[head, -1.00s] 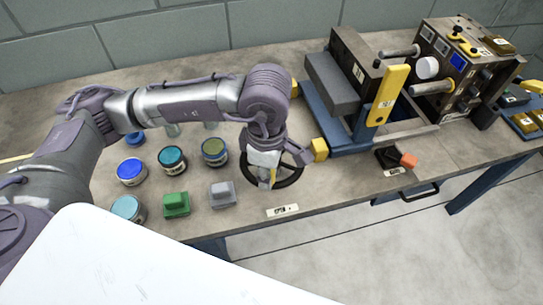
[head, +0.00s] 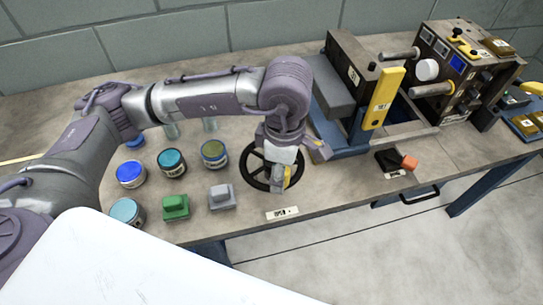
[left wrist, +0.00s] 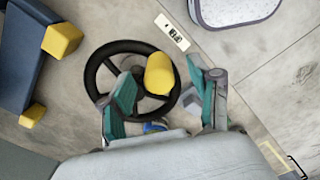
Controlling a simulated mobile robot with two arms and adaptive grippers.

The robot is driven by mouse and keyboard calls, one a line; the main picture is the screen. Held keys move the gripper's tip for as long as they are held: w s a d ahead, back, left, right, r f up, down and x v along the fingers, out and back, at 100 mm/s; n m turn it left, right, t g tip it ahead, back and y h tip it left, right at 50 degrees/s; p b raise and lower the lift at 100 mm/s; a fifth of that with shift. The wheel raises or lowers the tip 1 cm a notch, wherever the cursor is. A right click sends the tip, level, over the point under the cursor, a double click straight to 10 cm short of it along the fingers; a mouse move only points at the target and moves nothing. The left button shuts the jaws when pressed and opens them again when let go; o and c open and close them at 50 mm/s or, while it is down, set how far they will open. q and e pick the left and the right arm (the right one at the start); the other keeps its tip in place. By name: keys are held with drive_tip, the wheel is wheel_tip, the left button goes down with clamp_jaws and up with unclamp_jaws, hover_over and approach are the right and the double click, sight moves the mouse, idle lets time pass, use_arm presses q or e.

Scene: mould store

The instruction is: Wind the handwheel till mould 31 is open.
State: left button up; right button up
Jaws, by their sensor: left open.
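The black handwheel (head: 248,170) lies flat on the bench, with a yellow knob on its rim (left wrist: 160,74). My left gripper (head: 292,178) is over the right side of the wheel, pointing down. In the left wrist view the gripper (left wrist: 166,98) is open, with the yellow knob between its teal fingers and a gap beside it. Mould 31 (head: 352,74) is a dark block labelled 31 on a blue frame, with a grey block (head: 330,88) at its left and a yellow bar (head: 383,98) at its right. My right gripper is out of view.
An "OPEN" label (head: 282,213) lies in front of the wheel. Several paint jars (head: 172,163), a green block (head: 175,207) and a grey block (head: 221,197) stand left of it. A dark control box (head: 460,70) stands right of the mould. An orange-ended piece (head: 409,162) lies near the front edge.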

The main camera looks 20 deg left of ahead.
use_arm(q)
wheel_tip(320, 180, up, 3)
drive_tip(key=shift+r+p, duration=0.1)
drive_tip(key=shift+p, duration=0.6)
drive_tip(key=shift+r+p, duration=1.1)
drive_tip(key=shift+r, duration=1.15)
